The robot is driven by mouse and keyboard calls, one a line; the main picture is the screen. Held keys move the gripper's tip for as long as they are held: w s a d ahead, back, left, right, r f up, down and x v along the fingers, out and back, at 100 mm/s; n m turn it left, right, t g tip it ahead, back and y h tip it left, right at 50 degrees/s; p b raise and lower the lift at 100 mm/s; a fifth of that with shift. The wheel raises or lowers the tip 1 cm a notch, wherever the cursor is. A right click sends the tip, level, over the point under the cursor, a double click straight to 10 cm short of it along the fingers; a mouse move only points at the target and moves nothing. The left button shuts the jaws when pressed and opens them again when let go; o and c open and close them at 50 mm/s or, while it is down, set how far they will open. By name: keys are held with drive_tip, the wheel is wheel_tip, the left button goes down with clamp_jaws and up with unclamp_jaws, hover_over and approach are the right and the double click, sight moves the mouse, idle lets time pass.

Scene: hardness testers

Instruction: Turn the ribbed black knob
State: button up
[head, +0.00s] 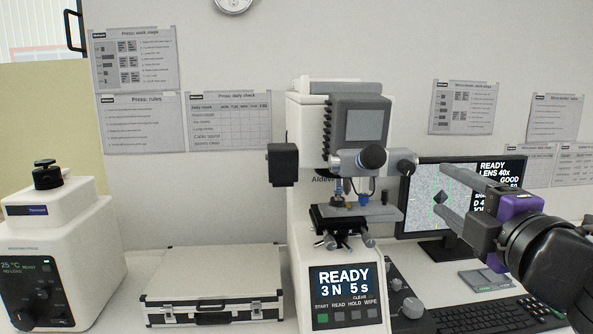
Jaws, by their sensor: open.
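A round black knob (373,157) faces me on the grey head of the hardness tester (308,215), at the middle of the head view. Another black knob (47,175) stands on top of the white press at the far left. Ribs are too small to make out on either, so I cannot tell which one is the ribbed knob. My gripper (428,192) is open and empty, its two grey fingers pointing left in front of the monitor. It is right of the tester's knob and apart from it.
The tester's stage (362,211) and its front panel reading READY are below the knob. A monitor (407,200), a keyboard (480,318) and a control console (380,280) are at the right. A silver case (212,287) lies between the press (75,225) and the tester.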

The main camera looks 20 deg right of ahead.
drive_tip(key=shift+p+v, duration=0.3)
drive_tip(key=shift+v, duration=2.4)
